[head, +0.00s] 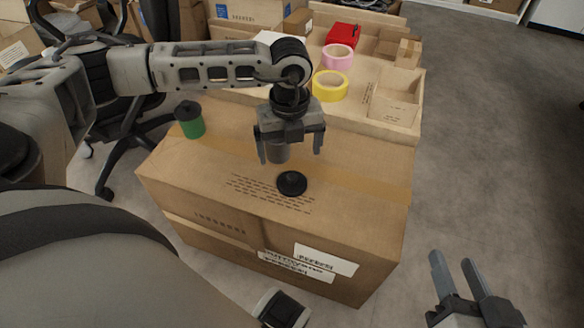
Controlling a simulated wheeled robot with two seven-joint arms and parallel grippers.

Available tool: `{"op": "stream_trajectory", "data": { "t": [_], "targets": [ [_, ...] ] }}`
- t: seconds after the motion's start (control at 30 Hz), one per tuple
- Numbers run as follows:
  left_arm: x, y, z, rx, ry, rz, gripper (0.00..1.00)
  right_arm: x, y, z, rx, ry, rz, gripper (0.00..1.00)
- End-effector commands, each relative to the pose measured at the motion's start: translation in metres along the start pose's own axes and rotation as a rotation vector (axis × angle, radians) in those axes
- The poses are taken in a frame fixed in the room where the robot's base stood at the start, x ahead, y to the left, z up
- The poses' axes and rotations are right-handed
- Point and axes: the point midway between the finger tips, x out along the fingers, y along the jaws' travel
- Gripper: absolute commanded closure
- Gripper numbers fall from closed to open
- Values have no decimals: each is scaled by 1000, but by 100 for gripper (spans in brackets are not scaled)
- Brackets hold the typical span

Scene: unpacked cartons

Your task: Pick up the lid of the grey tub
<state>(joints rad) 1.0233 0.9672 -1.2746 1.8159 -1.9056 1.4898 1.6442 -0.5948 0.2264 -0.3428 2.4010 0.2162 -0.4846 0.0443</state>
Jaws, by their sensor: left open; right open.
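A round black lid (291,184) with a small knob lies on top of the large carton (350,185), near its front. A dark grey cylinder, which looks like the grey tub (278,153), shows just behind the lid, partly hidden by my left gripper. My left gripper (290,156) points down with its fingers spread. It appears above and slightly behind the lid; its exact height is hard to tell. My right gripper (453,262) is open and empty, low at the right beside the carton, over the floor.
A green tub (191,123) with a black lid stands at the carton's left back. A black chair stands left. The floor at right is clear.

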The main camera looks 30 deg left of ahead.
Motion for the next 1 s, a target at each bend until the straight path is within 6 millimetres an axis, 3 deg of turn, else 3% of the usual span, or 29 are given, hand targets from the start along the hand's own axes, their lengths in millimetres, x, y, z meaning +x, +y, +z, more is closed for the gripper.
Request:
{"op": "stream_trajectory", "data": {
  "t": [0.03, 0.13, 0.47, 0.73, 1.0],
  "targets": [
    [15, 0, 0, 1, 1, 1, 8, 2, 0, 2, 13, 12, -7, 59],
    [32, -1, -1, 2, 2, -1, 8, 2, -2, 0, 36, 28, -20, 59],
    [54, -2, -1, 3, 2, -2, 8, 3, -4, -1, 71, 45, -38, 59],
    [93, -5, -1, 3, 3, -2, 8, 5, -8, -1, 141, 87, -82, 59],
    [97, -5, -1, 3, 3, -3, 8, 5, -12, -18, 162, 132, -96, 59]
  ]
}}
